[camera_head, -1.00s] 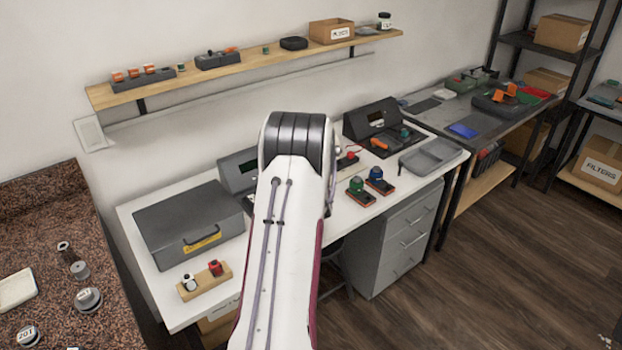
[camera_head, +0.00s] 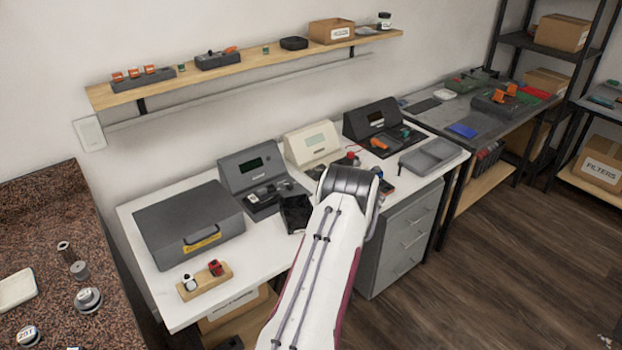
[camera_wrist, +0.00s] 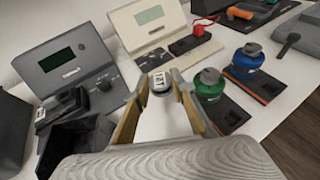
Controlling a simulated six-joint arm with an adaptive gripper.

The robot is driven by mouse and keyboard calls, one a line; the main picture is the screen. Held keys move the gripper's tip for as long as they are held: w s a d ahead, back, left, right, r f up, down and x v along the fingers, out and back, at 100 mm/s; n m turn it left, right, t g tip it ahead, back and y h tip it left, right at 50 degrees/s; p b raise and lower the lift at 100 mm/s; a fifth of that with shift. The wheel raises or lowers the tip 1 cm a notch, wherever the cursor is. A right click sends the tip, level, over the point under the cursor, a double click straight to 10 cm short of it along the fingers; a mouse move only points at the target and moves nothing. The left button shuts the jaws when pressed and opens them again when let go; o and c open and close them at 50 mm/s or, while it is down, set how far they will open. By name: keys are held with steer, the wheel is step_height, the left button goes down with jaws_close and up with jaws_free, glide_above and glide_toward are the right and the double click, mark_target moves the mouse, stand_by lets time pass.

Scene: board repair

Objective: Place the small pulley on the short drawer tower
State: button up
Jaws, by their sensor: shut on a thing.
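My gripper (camera_wrist: 160,88) shows in the wrist view, its two yellowish fingers closed on a small round part with a white, lettered top, which looks like the small pulley (camera_wrist: 160,82). It is held above the white bench. In the head view my arm hides the gripper and the held part. A grey drawer unit (camera_head: 403,240) with several drawers stands under the right part of the bench, partly behind my arm. I cannot tell whether this is the short drawer tower.
On the bench stand a dark grey instrument (camera_head: 252,165), a cream instrument (camera_head: 312,143), a black open bin (camera_head: 296,213) and a grey tray (camera_head: 430,156). Green (camera_wrist: 209,88) and blue (camera_wrist: 247,60) knobbed parts stand to the gripper's right. Several round metal parts (camera_head: 88,300) sit on the granite counter.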

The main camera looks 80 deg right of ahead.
steer(key=shift+n, duration=0.3)
steer(key=d+r, duration=0.1)
steer(key=w+d+r, duration=0.1)
steer(key=r, duration=0.1)
steer(key=shift+d+r, duration=0.25)
steer(key=shift+w+d+r+t, duration=0.1)
steer(key=shift+r+t, duration=0.1)
steer(key=shift+t, duration=0.2)
steer(key=shift+w, duration=0.2)
steer(key=shift+f, duration=3.1)
steer(key=shift+f, duration=0.15)
steer(key=shift+f, duration=1.75)
steer(key=shift+f, duration=0.1)
